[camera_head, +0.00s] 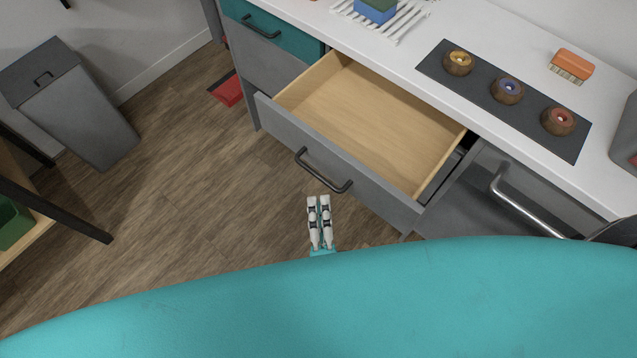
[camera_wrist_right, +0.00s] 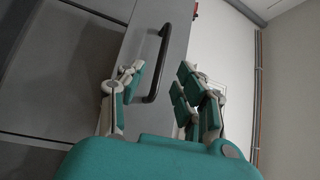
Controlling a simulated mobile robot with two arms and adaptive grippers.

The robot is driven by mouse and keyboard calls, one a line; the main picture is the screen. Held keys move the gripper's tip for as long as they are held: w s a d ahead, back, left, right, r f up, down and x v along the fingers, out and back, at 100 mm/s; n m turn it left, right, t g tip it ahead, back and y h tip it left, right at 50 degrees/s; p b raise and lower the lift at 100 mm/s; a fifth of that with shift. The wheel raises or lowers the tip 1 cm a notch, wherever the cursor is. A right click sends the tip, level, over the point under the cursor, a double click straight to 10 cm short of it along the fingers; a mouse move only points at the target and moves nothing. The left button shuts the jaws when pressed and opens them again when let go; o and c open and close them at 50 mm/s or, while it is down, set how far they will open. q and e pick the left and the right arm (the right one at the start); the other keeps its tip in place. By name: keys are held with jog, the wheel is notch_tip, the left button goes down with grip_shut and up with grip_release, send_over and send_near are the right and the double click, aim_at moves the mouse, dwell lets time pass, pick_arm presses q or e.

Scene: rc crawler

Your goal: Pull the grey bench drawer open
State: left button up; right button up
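The grey bench drawer (camera_head: 345,165) is pulled out and open in the head view, with its bare wooden inside (camera_head: 365,120) showing empty. Its dark bar handle (camera_head: 322,172) is on the grey front. My right gripper (camera_head: 318,200) is in front of the drawer, just below the handle in the picture and apart from it. In the right wrist view the fingers (camera_wrist_right: 160,75) are spread with nothing gripped, and the handle (camera_wrist_right: 158,65) shows ahead, between the fingers in the picture. My left gripper is not in view.
A white worktop carries a dark tray (camera_head: 480,92) with several round wooden pieces, an orange brush (camera_head: 572,65), a white rack (camera_head: 395,22) and a blue-green sponge (camera_head: 375,10). A teal-fronted drawer (camera_head: 268,28) is shut.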

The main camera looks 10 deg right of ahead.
jog(key=s, duration=0.4)
jog(key=shift+s+a+f, duration=0.1)
jog(key=shift+a+f, duration=0.1)
jog(key=shift+f, duration=0.1)
jog(key=s+d+f+n+g+y, duration=0.1)
jog(key=s+f+n+g+y, duration=0.2)
jog(key=f+n, duration=0.65)
jog(key=s+d+f+n+g+y, duration=0.1)
jog(key=f+n+g+y, duration=0.3)
jog(key=f, duration=1.1)
jog(key=s+d+f+n+g+h+p, duration=0.1)
jog(key=s+d+f+n+g+h, duration=0.3)
jog(key=s+d+f+n+g, duration=0.3)
jog(key=s+d+f+g, duration=0.4)
jog(key=s+d+f, duration=0.4)
jog(key=s, duration=0.2)
jog(key=shift+d+f+h, duration=0.2)
jog(key=shift+d+h, duration=0.1)
jog(key=shift+d, duration=0.05)
